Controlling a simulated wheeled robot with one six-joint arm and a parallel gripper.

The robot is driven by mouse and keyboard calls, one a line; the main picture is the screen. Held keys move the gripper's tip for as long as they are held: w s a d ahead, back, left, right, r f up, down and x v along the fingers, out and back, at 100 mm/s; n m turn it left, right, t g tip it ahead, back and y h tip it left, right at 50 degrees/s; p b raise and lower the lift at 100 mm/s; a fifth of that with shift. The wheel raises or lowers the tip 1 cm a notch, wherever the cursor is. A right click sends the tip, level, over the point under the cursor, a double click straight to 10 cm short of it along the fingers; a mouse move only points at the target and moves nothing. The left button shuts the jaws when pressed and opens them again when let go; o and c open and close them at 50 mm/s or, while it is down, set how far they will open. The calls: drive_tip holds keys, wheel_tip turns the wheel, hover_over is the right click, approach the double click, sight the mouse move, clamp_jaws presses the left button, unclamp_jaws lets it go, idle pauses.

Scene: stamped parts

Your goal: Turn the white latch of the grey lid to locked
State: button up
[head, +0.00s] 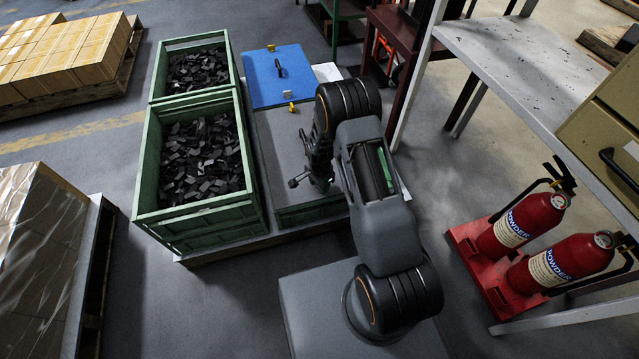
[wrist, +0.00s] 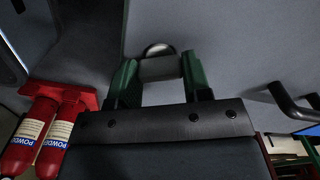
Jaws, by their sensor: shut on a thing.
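The grey lid (head: 277,135) lies flat on a green crate, in front of the blue lid. In the wrist view the grey lid (wrist: 225,35) fills much of the picture, with a dark bar handle (wrist: 291,106) at the right. My gripper (wrist: 160,78) has its green fingers on both sides of the white latch (wrist: 160,68), shut on it. The latch looks grey in the shadow, with a rounded end beyond the fingers. In the head view my arm hides the latch and the fingertips. Which way the latch is turned cannot be told clearly.
Two green crates (head: 201,215) of dark parts stand at left. The blue lid (head: 262,80) has a dark handle and yellow latches (head: 292,106). Red fire extinguishers (head: 523,222) and a grey table (head: 520,60) stand at right. Wrapped boxes (head: 35,235) stand at front left.

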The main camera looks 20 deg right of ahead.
drive_tip(key=shift+m, duration=1.9)
drive_tip(key=o, duration=0.9)
drive_tip(key=shift+r, duration=0.15)
wheel_tip(320, 180, up, 14)
drive_tip(key=p, duration=0.5)
drive_tip(key=shift+f, duration=0.2)
